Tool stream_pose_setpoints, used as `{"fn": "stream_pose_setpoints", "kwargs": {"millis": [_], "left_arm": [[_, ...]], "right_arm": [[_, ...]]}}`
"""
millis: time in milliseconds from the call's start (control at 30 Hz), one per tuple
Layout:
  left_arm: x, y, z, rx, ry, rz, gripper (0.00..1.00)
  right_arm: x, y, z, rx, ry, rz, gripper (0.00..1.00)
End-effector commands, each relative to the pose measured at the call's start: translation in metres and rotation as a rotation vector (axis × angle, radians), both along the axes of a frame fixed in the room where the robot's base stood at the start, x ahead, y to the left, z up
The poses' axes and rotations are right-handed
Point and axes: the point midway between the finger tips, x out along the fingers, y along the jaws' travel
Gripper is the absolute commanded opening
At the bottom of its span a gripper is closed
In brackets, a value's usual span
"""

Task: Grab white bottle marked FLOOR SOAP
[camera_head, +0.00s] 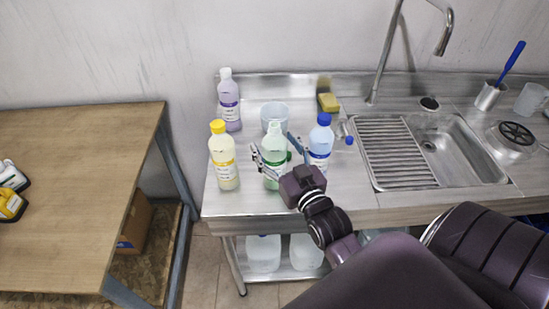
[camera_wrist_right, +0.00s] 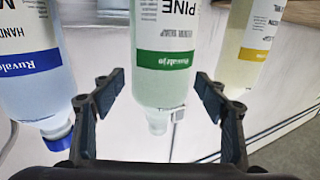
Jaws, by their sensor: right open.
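My left gripper is not in view.
A blue-capped bottle (camera_head: 320,142) stands close to the right of my gripper. A purple bottle (camera_head: 228,101), a clear tub (camera_head: 273,113) and a yellow sponge (camera_head: 328,102) are behind. The sink (camera_head: 465,160) is right; a wooden table (camera_head: 75,210) is left.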

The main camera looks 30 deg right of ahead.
Motion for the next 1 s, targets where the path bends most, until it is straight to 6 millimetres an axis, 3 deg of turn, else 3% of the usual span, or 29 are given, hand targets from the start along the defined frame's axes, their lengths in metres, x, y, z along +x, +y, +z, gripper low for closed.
{"fn": "stream_pose_setpoints", "kwargs": {"millis": [100,233,500,833,1000], "left_arm": [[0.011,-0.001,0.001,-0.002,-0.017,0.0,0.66],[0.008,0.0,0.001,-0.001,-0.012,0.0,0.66],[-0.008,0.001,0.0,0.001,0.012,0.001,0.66],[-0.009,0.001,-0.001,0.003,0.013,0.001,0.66],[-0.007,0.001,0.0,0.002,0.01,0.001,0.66]], "right_arm": [[0.002,0.0,0.0,0.0,0.0,0.0,0.67],[0.002,0.0,-0.001,0.0,0.0,0.0,0.67],[0.002,0.0,-0.001,0.0,0.0,0.0,0.38],[0.001,0.0,-0.001,0.0,0.001,0.0,0.01],[0.002,0.0,0.001,0.0,-0.003,0.0,0.0]]}}
